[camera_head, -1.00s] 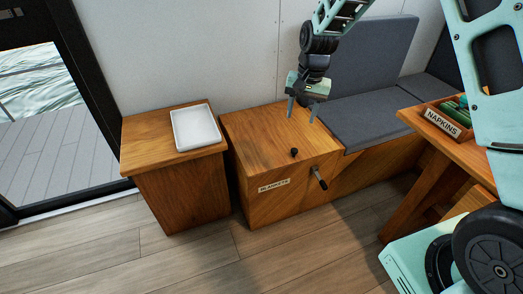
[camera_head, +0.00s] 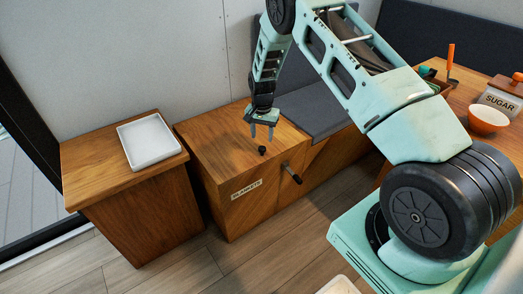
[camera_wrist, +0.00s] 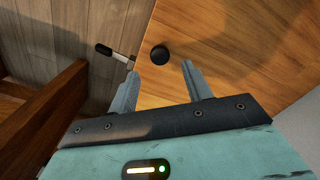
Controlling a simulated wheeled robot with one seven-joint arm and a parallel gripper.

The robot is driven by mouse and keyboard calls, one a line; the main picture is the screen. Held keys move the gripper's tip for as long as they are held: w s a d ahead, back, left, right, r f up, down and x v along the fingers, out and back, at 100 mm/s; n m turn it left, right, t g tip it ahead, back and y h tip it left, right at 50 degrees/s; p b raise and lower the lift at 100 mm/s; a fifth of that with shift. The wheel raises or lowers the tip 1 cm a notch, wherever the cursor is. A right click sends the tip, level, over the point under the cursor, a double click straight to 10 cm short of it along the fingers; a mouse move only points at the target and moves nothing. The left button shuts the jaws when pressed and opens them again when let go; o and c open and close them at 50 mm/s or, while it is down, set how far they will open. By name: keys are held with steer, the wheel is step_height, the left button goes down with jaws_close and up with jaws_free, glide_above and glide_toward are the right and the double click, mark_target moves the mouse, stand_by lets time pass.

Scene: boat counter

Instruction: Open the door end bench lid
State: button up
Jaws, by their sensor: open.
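The door end bench is a wooden box with a "BLANKETS" label (camera_head: 247,189) on its front. Its flat wooden lid (camera_head: 210,136) lies shut. A small black knob (camera_head: 262,151) stands on the lid near the front edge; in the wrist view the knob (camera_wrist: 159,53) shows just beyond my fingertips, between their lines. A black-handled lever (camera_head: 292,175) sticks out from the bench front; it also shows in the wrist view (camera_wrist: 115,53). My gripper (camera_head: 262,136) is open and empty, pointing down over the lid close to the knob. I see no contact with it.
A wooden cabinet (camera_head: 140,215) with a white tray (camera_head: 150,140) stands to the left, across a narrow gap. A grey cushioned seat (camera_head: 312,118) adjoins the lid on the right. A table with a sugar box (camera_head: 498,101) and an orange bowl (camera_head: 487,120) is at right.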

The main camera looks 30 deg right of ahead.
mark_target(262, 148)
step_height(262, 148, down, 8)
steer(key=shift+r+b, duration=0.2)
steer(key=shift+b, duration=0.3)
steer(key=shift+c, duration=0.2)
jaws_close()
steer(key=shift+r, duration=0.15)
